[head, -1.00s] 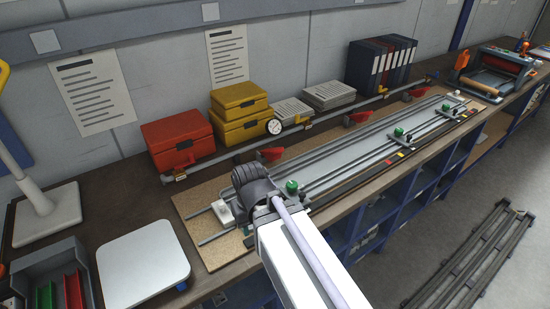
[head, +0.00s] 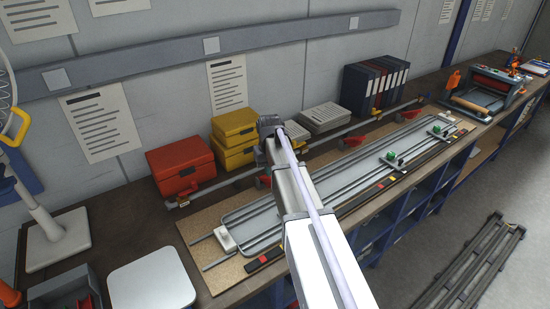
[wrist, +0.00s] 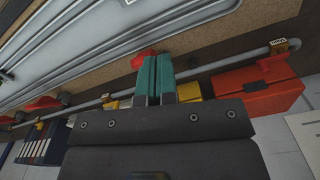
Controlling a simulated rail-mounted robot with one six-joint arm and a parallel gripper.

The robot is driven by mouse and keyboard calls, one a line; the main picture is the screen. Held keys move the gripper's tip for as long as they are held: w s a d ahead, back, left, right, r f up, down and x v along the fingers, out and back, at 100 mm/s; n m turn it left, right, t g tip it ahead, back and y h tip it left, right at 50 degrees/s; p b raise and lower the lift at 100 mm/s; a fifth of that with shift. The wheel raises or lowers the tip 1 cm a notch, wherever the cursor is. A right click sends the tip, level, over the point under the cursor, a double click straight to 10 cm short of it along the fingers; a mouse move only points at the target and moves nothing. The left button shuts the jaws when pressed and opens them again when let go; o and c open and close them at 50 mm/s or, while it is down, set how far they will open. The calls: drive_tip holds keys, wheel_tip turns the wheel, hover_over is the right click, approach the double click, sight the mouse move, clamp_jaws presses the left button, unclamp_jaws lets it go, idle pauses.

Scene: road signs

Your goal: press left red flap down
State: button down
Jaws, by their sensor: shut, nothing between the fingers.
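The left red flap (head: 264,181) shows as a small red piece on the near side of the grey rail, partly hidden by my arm in the head view. In the wrist view, the left red flap (wrist: 143,56) lies just beyond the tips of my gripper (wrist: 157,62), whose teal fingers are together with nothing between them. The fingers partly cover it. I cannot tell whether they touch it. In the head view the fingertips are hidden behind my arm. The middle red flap (head: 351,141) and the right red flap (head: 410,114) stand farther along the rail.
A red box (head: 181,165) and yellow boxes (head: 233,123) stand behind the rail (head: 214,186). Papers (head: 326,117) and binders (head: 375,88) stand farther right. A board with metal rods (head: 219,270) lies in front. A white plate (head: 151,282) is at lower left.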

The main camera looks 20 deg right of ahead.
drive_tip(key=w+d+r+n, duration=0.2)
drive_tip(key=w+d, duration=0.5)
drive_tip(key=w, duration=0.6)
drive_tip(key=shift+n, duration=0.5)
wheel_tip(320, 180, down, 10)
drive_tip(key=b, duration=1)
drive_tip(key=shift+f, duration=0.2)
drive_tip(key=shift+s+f+b, duration=0.35)
drive_tip(key=shift+f+b, duration=0.25)
drive_tip(key=shift+s+f+b, duration=0.3)
drive_tip(key=shift+f+b, duration=0.25)
drive_tip(key=shift+s+d+f+b, duration=0.1)
drive_tip(key=shift+s+f+b, duration=0.2)
drive_tip(key=shift+s+b, duration=0.1)
